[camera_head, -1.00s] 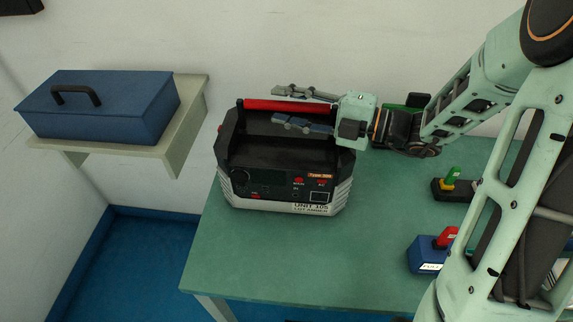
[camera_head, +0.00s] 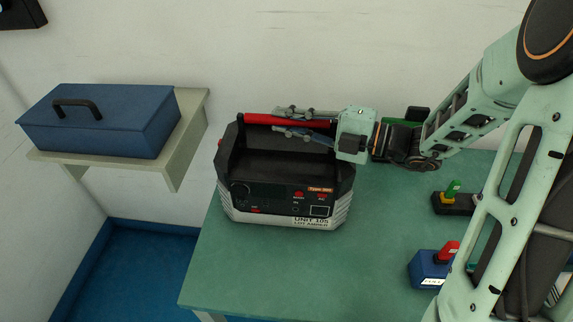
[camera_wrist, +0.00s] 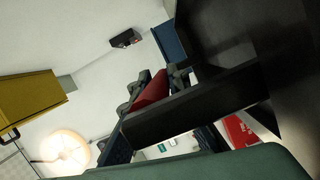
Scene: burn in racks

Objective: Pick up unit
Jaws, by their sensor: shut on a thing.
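The unit (camera_head: 270,200) is a black and grey box with a red carry handle (camera_head: 262,119), a front panel with red markings, and a label reading UNIT 105. It stands upright on the green table (camera_head: 260,270). My gripper (camera_head: 285,122) reaches in from the right at handle height, with its fingers on either side of the red handle, shut on it. In the wrist view the red handle (camera_wrist: 150,92) shows between the fingers, and dark parts of the unit fill the right side.
A blue toolbox (camera_head: 100,120) sits on a wall shelf (camera_head: 185,130) to the left. On the table's right side are a blue block with a red switch (camera_head: 430,267) and a dark block with a green and yellow switch (camera_head: 450,203). The table's front is clear.

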